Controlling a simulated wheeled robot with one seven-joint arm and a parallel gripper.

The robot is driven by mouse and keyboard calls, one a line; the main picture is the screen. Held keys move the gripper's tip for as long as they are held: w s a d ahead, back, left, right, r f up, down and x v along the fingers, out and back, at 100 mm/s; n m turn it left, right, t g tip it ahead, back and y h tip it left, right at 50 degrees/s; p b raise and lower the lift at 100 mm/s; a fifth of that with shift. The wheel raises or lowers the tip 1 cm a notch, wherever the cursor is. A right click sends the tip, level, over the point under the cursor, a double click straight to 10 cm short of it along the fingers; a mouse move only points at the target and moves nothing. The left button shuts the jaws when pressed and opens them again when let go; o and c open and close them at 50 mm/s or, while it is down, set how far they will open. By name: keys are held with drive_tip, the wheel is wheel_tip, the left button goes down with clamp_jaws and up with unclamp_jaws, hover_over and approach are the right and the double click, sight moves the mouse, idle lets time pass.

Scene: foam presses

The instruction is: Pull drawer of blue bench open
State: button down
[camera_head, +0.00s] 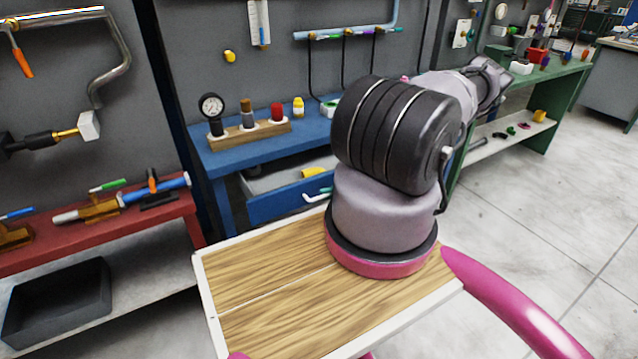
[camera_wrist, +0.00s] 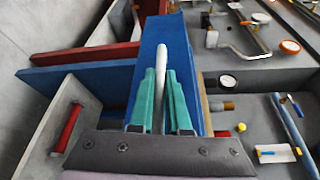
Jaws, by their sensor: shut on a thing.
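The blue bench (camera_head: 243,153) stands against the grey wall in the head view. Its blue drawer (camera_head: 272,206) sits partly pulled out, with a grey interior and a yellow item (camera_head: 313,173) visible inside. A white bar handle (camera_head: 312,198) is on the drawer front. In the wrist view, the teal fingers of my gripper (camera_wrist: 161,100) are on either side of the white handle (camera_wrist: 162,58), shut on it. In the head view my arm hides most of the gripper and the drawer's right end.
A red bench (camera_head: 130,229) with tools stands left of the blue bench, a dark bin (camera_head: 58,300) below it. A green bench (camera_head: 545,82) is at the right. A gauge stand (camera_head: 235,138) is on the blue bench top. Open floor (camera_head: 540,215) lies to the right.

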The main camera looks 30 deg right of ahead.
drive_tip(key=shift+s+d, duration=0.15)
drive_tip(key=shift+s, duration=2.75)
drive_tip(key=c, duration=0.9)
unclamp_jaws()
drive_tip(key=v, duration=1.1)
